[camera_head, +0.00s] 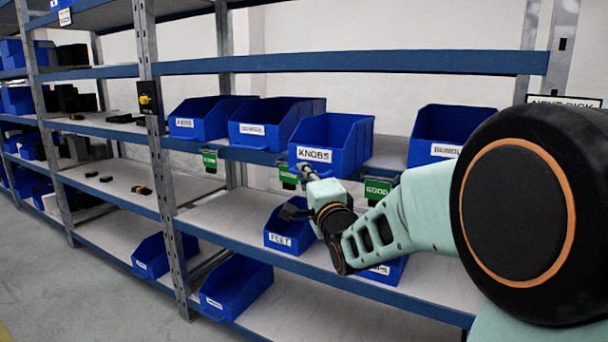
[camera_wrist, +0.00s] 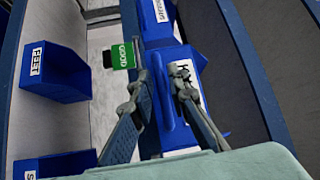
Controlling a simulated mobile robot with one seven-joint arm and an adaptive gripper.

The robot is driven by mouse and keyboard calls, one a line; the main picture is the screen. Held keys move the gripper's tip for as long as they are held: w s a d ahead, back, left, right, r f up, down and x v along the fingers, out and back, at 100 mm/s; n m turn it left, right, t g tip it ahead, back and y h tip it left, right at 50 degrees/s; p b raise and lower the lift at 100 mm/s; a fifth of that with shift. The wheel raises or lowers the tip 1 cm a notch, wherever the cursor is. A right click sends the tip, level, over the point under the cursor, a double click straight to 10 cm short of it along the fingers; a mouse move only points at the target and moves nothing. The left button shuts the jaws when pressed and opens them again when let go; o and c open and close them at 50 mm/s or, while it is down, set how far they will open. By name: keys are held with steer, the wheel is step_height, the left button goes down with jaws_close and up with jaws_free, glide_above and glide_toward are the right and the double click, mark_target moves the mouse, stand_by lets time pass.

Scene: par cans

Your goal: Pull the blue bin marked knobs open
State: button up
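The blue bin marked KNOBS (camera_head: 352,150) sits on the upper shelf, its white-labelled front reaching out over the shelf's blue edge, farther than the bins to its left. My gripper (camera_head: 304,174) is at the lower front of this bin. In the wrist view, the fingers of my gripper (camera_wrist: 161,86) are partly closed, one on each side of a blue front piece of the KNOBS bin (camera_wrist: 167,112). The piece fills the gap between them, so they look shut on it. The right finger covers part of the label. Exact finger contact is hard to see.
Blue bins (camera_head: 262,124) stand to the left on the same shelf, another (camera_head: 440,130) to the right. Green GOOD signs (camera_head: 378,188) hang from the shelf edge. The FEET bin (camera_head: 280,225) is on the shelf below. A steel upright (camera_head: 160,180) stands left; open floor (camera_head: 60,290) lies in front.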

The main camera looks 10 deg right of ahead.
steer(key=s+d, duration=0.1)
steer(key=s, duration=0.5)
steer(key=shift+f, duration=0.4)
steer(key=shift+s, duration=0.1)
